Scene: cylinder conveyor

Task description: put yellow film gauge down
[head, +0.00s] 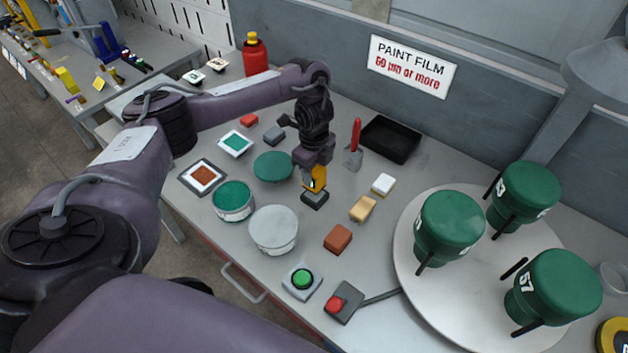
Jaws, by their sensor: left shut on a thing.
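The yellow film gauge (319,181) is upright in the middle of the grey workbench. My left gripper (313,172) reaches down over it from above and is shut on it, covering its upper part. A dark grey block (314,199) is directly under the gauge. I cannot tell whether the gauge touches this block or hangs just above it. My right gripper is not in view.
A round turntable (408,262) with three green cylinders stands at right. Near the gauge are a yellow-tan block (362,208), a white block (383,184), a red-handled scraper (354,145), a black tray (390,138) and paint cans (274,231). Green (302,280) and red (335,304) buttons are in front.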

